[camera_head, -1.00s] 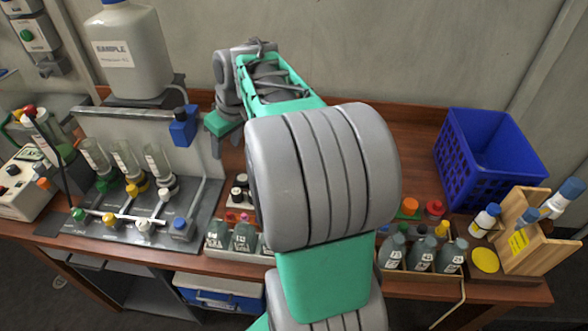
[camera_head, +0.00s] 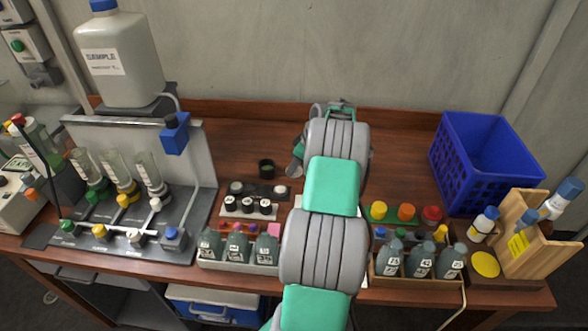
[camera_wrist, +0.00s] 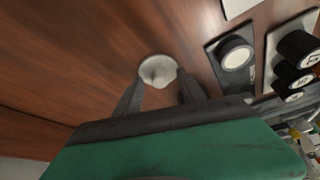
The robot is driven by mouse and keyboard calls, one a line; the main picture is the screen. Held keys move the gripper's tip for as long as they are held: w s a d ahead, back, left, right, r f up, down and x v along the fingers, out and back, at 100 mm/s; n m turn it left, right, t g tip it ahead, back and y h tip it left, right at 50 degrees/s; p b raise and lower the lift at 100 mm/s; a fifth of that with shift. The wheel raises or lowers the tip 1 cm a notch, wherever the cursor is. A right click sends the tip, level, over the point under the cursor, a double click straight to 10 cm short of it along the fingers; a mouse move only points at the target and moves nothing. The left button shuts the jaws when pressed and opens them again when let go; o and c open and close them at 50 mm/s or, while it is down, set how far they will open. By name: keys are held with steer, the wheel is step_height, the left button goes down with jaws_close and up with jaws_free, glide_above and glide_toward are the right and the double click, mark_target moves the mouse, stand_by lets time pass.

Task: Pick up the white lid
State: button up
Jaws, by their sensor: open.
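In the wrist view a round pale white lid (camera_wrist: 157,66) with a small raised knob lies on the brown wooden table. My gripper (camera_wrist: 161,82) is open, its two dark fingers pointing at the lid, one on each side of its near edge in the picture. I cannot tell how high the fingertips are above the table, and nothing is held.
A dark tray with a white cap (camera_wrist: 237,53) is right of the lid, with black-capped vials (camera_wrist: 299,48) beyond. In the head view a black ring (camera_head: 266,168), a blue crate (camera_head: 440,165) and a bottle rack (camera_head: 375,268) stand around my arm. The back table is mostly clear.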

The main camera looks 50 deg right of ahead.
jaws_close()
stand_by(0.5)
